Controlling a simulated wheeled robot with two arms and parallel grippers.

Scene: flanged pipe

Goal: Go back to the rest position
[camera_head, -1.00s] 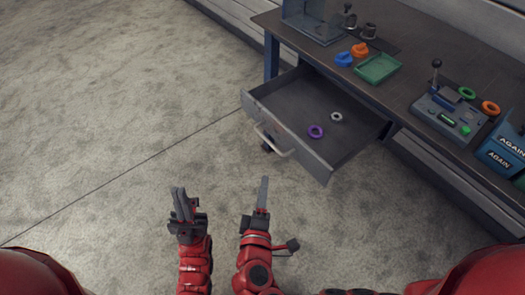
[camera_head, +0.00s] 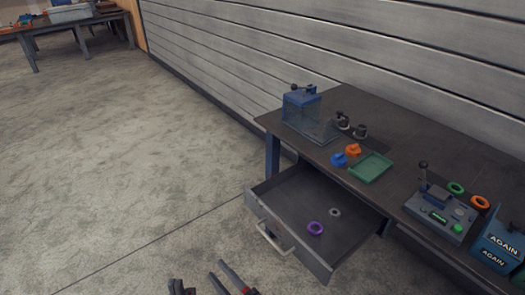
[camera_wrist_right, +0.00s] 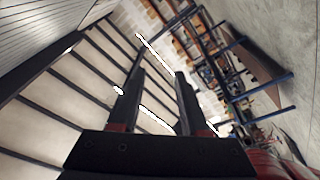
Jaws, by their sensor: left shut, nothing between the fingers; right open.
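My left gripper (camera_head: 181,287) shows only at its tips at the bottom edge of the head view, shut and empty. My right gripper (camera_head: 233,278) is just right of it, open with nothing between its fingers. In the right wrist view its two dark fingers (camera_wrist_right: 158,100) stand apart against the ceiling and far shelves. Both grippers are apart from the open drawer (camera_head: 262,228), over the floor in front of it. My arms are mostly out of view below.
The open drawer holds a purple ring (camera_head: 315,228) and a grey ring (camera_head: 335,212). The workbench (camera_head: 400,150) carries a blue-topped box (camera_head: 305,112), a green tray (camera_head: 371,167), orange and blue parts, and a control box (camera_head: 440,212). The floor (camera_head: 120,180) at left is clear.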

